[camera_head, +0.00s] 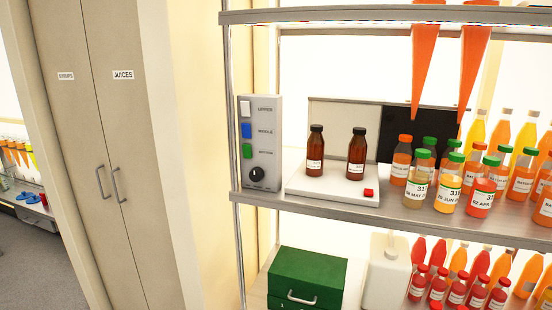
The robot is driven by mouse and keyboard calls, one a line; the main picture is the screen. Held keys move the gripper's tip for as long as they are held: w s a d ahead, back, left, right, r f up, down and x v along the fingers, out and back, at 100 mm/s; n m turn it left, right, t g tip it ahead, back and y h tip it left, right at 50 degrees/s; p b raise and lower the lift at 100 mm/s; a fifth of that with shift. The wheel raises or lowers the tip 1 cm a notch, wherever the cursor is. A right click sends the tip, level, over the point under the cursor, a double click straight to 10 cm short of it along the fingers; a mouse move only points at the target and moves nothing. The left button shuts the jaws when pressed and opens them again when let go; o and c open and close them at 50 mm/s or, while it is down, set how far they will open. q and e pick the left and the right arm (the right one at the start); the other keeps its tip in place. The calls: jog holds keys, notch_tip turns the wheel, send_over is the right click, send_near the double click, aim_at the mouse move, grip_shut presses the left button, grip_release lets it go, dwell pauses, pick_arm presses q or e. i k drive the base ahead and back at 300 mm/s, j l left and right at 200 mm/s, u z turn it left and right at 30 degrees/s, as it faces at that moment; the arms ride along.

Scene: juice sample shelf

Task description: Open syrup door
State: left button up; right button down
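The syrup door (72,150) is the left panel of a tall beige cabinet, with a small label that seems to read "SYRUPS". It is shut. Its curved metal handle (89,184) sits near its right edge. The door labelled "JUICES" (128,130) is beside it on the right, also shut, with its own handle (118,184). Neither of my grippers shows in the head view.
A metal shelf (400,205) stands to the right, holding a control box (262,145), two brown bottles (316,150) and several juice bottles. A green box (306,277) is below. Grey floor (45,265) shows at far left, with another stocked shelf behind.

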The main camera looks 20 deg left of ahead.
aim_at(60, 29)
jog(key=u, duration=1.8)
jog(key=i+j, duration=0.6)
jog(key=i+z, duration=0.05)
jog(key=i, duration=0.1)
